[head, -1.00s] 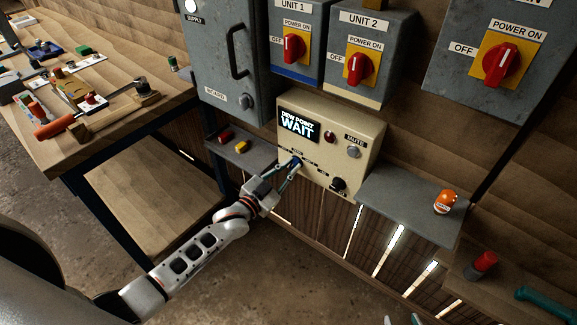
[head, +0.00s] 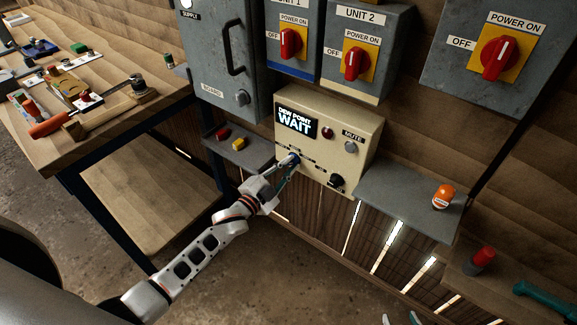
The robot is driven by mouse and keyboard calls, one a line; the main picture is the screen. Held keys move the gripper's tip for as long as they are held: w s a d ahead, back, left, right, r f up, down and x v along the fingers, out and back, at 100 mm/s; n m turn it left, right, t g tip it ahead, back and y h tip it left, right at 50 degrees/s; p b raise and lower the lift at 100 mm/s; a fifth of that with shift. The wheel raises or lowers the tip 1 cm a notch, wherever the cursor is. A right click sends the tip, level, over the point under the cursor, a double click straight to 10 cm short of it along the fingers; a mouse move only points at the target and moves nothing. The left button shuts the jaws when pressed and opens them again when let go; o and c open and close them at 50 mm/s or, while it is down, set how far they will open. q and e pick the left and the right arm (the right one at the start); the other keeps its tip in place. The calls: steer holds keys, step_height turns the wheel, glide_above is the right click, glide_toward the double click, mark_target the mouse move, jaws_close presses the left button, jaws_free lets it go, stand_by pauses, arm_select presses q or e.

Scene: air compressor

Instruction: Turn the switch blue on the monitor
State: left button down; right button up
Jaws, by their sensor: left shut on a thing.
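The monitor (head: 352,118) is a cream box on the wall. Its display (head: 296,121) reads "DEW POINT WAIT". The blue switch (head: 295,158) is on the lower left of its front face, mostly hidden by my fingers. My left gripper (head: 289,163) reaches in from the lower left and is shut on the blue switch. A black knob (head: 337,181) sits lower right on the monitor, and a grey mute button (head: 351,147) is above it. My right gripper (head: 401,319) shows only as fingertips at the bottom edge, apart from each other.
Grey shelves flank the monitor; the right one (head: 395,196) holds an orange bottle (head: 443,197), the left one (head: 232,152) red and yellow items. Switch boxes with red knobs (head: 357,64) hang above. A tool-covered workbench (head: 160,108) stands at left.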

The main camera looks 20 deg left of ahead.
stand_by(0.3)
arm_select(q)
steer(key=c, duration=2)
jaws_free()
steer(key=v, duration=1.2)
steer(key=s+d+f+n+g+y, duration=0.1)
steer(key=s+f+n+g, duration=0.1)
steer(key=s, duration=0.4)
steer(key=s+f+n+g+y, duration=0.1)
steer(key=s+f+n+g, duration=0.1)
steer(key=s+f+n, duration=0.2)
steer(key=s+d+f+n+g+y, duration=0.1)
steer(key=s+f+n+g, duration=0.1)
steer(key=s+f, duration=0.5)
steer(key=shift+s+d+f+n+y, duration=0.2)
steer(key=shift+s+n, duration=0.25)
steer(key=shift+s, duration=0.4)
steer(key=shift+s+d+f+n+y, duration=0.15)
steer(key=shift+s+n, duration=0.3)
steer(key=shift+s, duration=0.4)
